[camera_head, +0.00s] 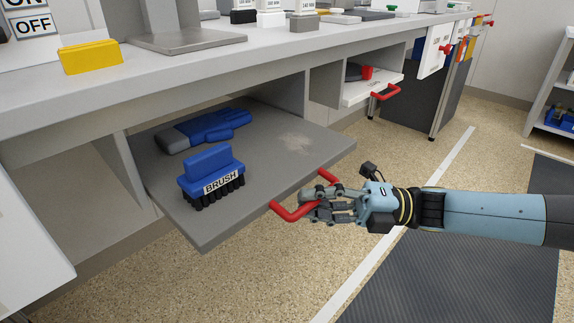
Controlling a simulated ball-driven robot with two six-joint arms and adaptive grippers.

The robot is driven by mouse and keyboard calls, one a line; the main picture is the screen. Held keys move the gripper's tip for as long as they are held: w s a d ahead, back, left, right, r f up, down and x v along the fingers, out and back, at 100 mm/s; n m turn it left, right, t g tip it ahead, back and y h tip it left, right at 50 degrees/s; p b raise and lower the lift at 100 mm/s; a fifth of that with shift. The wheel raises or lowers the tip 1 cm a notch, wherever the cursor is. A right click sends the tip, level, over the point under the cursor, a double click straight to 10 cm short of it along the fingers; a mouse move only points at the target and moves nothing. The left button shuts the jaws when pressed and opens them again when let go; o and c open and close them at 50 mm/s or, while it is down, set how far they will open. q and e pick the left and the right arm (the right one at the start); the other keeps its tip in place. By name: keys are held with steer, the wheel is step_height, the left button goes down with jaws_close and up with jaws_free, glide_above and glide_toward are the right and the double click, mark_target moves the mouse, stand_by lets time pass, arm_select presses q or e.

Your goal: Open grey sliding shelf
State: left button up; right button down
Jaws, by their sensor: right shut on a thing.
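The grey sliding shelf (262,167) sticks out from under the white counter, well clear of its opening. A blue brush (211,172) labelled BRUSH stands on it, with a blue and grey glove (200,131) lying behind. A red handle (291,210) is fixed at the shelf's front edge. My right gripper (312,205) comes in from the right and is shut on the red handle, its fingers hiding the handle's middle. My left gripper is not in view.
The counter (240,62) above carries a yellow block (91,57) and several weights. A white drawer (372,88) with a red handle (386,91) is partly out further back. The floor (300,265) before the shelf is clear. A grey rack (556,90) stands at right.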

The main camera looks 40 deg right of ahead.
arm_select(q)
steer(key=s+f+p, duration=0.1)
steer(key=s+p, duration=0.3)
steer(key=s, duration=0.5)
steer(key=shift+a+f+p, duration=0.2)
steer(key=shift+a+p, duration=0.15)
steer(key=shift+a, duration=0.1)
arm_select(e)
steer(key=s+d, duration=0.1)
steer(key=s, duration=1.4)
steer(key=shift+r, duration=0.2)
steer(key=shift+d, duration=0.1)
steer(key=c, duration=1.3)
jaws_free()
steer(key=shift+c, duration=0.2)
steer(key=shift+f, duration=0.1)
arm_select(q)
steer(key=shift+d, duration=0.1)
arm_select(e)
steer(key=shift+s, duration=0.1)
steer(key=v, duration=1.2)
steer(key=shift+f, duration=0.1)
